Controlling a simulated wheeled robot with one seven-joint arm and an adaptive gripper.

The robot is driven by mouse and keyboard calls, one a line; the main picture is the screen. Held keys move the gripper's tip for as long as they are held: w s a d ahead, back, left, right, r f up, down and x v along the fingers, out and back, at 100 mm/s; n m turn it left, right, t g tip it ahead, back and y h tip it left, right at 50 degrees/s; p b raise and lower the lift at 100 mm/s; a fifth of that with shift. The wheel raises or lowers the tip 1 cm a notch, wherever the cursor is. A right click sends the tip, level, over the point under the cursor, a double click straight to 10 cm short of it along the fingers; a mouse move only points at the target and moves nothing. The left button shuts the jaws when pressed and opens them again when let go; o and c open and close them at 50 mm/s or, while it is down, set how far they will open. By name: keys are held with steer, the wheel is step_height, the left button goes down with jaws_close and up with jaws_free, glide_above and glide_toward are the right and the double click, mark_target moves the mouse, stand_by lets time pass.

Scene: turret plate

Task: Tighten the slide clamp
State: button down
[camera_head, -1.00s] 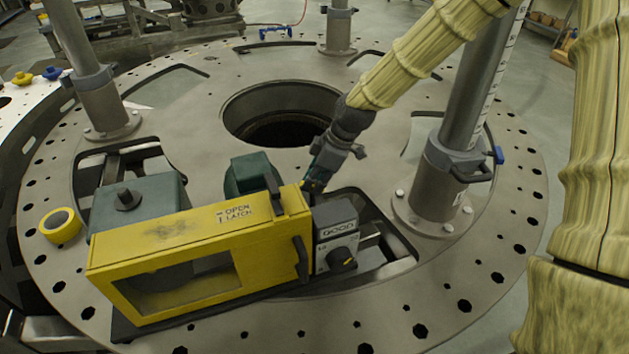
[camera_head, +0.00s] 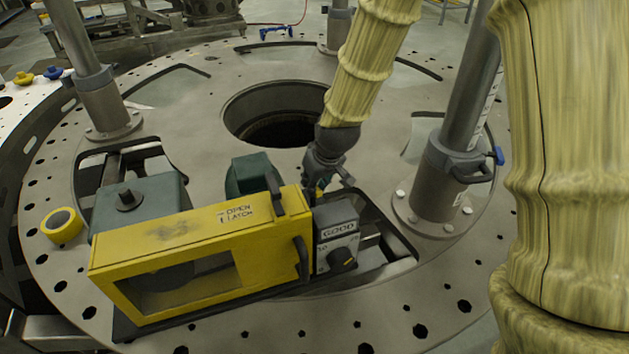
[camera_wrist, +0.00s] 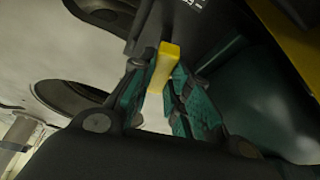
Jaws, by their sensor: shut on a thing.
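My gripper (camera_head: 317,190) reaches down behind the right end of a yellow-framed machine (camera_head: 180,240). In the wrist view its two teal-padded fingers (camera_wrist: 163,78) are closed around a small yellow handle (camera_wrist: 166,62). The handle sticks out from a dark body (camera_wrist: 205,30). It appears to be the slide clamp's handle, but its base is hidden. In the head view the machine and my wrist mostly hide the handle. A grey control box (camera_head: 337,235) marked "GOOD", with a dark knob, stands just in front of my gripper.
The machine stands on a large round metal plate (camera_head: 205,115) with a central hole (camera_head: 272,125). Upright posts rise around it, one (camera_head: 445,180) close to my gripper's right. A yellow tape roll (camera_head: 62,225) lies at left. Dark green housings (camera_head: 252,175) stand behind the machine.

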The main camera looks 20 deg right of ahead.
steer(key=shift+w+r+m+h, duration=0.1)
steer(key=shift+m+h, duration=0.3)
steer(key=shift+m, duration=0.7)
steer(key=c, duration=1.4)
jaws_free()
steer(key=shift+o, duration=0.2)
steer(key=v, duration=1.2)
steer(key=shift+a+p, duration=0.1)
steer(key=shift+p, duration=0.2)
